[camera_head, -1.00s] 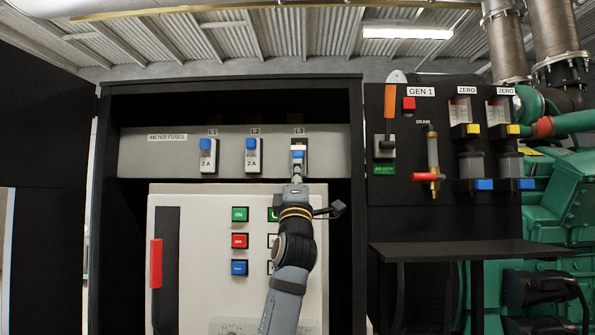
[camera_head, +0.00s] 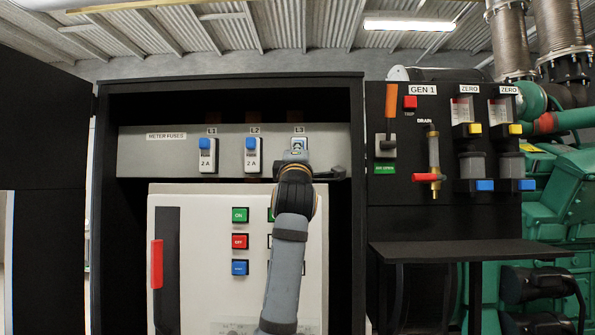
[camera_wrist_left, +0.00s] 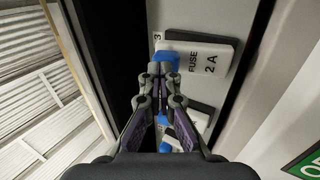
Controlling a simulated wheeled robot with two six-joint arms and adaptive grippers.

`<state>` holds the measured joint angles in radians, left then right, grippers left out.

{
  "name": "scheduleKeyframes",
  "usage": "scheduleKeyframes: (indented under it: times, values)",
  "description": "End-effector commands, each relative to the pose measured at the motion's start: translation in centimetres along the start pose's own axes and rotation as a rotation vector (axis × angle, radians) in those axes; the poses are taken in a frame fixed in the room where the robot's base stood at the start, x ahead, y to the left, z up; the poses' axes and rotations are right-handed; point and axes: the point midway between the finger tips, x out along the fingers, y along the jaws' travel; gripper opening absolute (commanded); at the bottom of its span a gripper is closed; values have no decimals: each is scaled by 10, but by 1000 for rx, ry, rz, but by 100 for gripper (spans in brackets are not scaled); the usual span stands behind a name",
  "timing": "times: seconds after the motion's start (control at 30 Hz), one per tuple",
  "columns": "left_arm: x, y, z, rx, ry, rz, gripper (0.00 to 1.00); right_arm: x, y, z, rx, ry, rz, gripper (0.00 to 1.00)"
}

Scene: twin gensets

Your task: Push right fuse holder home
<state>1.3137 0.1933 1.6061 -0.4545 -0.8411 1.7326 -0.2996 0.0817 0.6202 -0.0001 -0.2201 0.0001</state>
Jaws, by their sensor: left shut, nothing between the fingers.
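The right fuse holder, white with a blue end and marked FUSE 2 A, shows in the left wrist view (camera_wrist_left: 205,52) beside the label ending in 3. In the head view my gripper mostly hides it under L3. My left gripper (camera_head: 298,146) is in front of it, and its fingertips (camera_wrist_left: 162,70) are closed together with nothing between them. The tips overlap the lower part of the blue end; I cannot tell whether they touch it. How deep the holder sits cannot be told. My right gripper is out of view.
Fuse holders L1 (camera_head: 208,156) and L2 (camera_head: 253,156) sit to the left on the grey fuse panel (camera_head: 160,160). Black cabinet walls frame the panel. Below is a pale door (camera_head: 197,260) with a red handle (camera_head: 156,264). The GEN 1 panel (camera_head: 405,210) stands at the right.

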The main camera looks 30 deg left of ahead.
Motion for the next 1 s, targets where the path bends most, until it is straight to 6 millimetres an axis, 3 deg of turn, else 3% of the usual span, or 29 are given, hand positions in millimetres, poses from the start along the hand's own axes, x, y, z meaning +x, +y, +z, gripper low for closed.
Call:
scheduleKeyframes:
  times: [0.03,0.4,1.0]
  values:
    - [5,8,0,-4,0,-34,0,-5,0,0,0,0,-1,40]
    - [25,12,0,0,1,-73,0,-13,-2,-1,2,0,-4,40]
    - [32,12,0,0,1,-72,0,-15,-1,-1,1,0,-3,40]
